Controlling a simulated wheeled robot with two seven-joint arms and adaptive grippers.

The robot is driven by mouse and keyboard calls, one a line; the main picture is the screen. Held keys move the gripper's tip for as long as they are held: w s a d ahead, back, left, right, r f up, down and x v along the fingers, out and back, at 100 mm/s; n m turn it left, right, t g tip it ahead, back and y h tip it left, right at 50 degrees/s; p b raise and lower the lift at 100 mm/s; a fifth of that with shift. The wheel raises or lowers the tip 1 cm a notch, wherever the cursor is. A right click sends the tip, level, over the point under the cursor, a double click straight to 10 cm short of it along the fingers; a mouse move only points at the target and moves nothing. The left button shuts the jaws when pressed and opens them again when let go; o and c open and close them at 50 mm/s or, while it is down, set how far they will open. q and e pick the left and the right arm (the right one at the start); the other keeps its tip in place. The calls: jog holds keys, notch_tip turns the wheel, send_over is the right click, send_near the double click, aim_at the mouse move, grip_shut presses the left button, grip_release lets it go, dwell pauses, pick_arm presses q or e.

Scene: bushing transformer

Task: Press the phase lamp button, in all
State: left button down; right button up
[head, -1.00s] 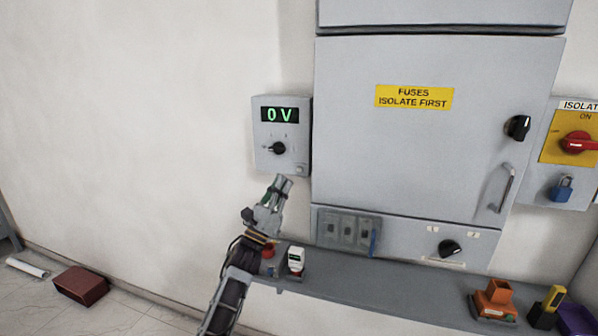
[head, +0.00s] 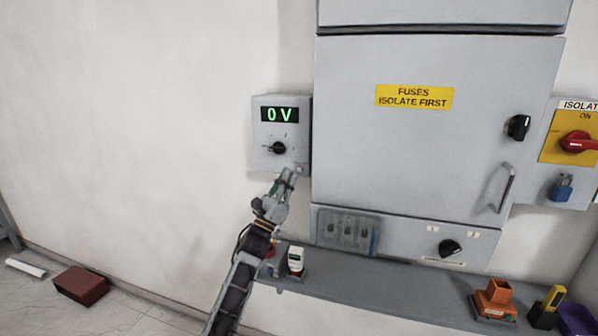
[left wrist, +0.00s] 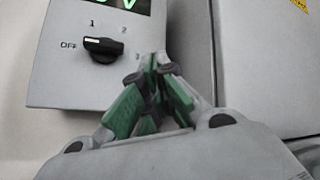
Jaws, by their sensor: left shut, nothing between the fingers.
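The grey meter box (head: 262,140) on the wall shows a green "0 V" display (head: 280,115) above a black rotary knob (head: 278,148). In the left wrist view the knob (left wrist: 103,46) points toward OFF. My left gripper (head: 293,172) is shut and empty, with its fingertips at the lower right corner of this box. In the left wrist view its green-padded fingers (left wrist: 155,60) meet in front of that corner. The small button seen there earlier is now mostly hidden by the fingertips. I cannot tell whether they touch it. My right gripper is not in view.
The large grey cabinet (head: 430,150) stands close to the right of the box. Below, a grey shelf (head: 400,287) holds a small white device (head: 296,261) and an orange holder (head: 495,298). A red isolator handle (head: 577,142) is at the far right. Bare wall lies left.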

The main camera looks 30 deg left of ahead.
aim_at(299, 169)
pick_arm(q)
jog(key=shift+w+a+h+b, duration=0.2)
jog(key=shift+w+b, duration=0.2)
jog(key=shift+w, duration=0.45)
jog(key=shift+w+a+h+b, duration=0.15)
jog(key=shift+w+b, duration=0.25)
jog(key=shift+w, duration=0.4)
jog(key=shift+w, duration=0.15)
dwell(0.4)
jog(key=shift+w+a+b, duration=0.15)
jog(key=shift+w+b, duration=0.1)
jog(key=shift+b, duration=0.2)
jog(key=shift+w+b, duration=0.35)
jog(key=shift+w, duration=0.05)
dwell(1.0)
jog(key=shift+s, duration=0.8)
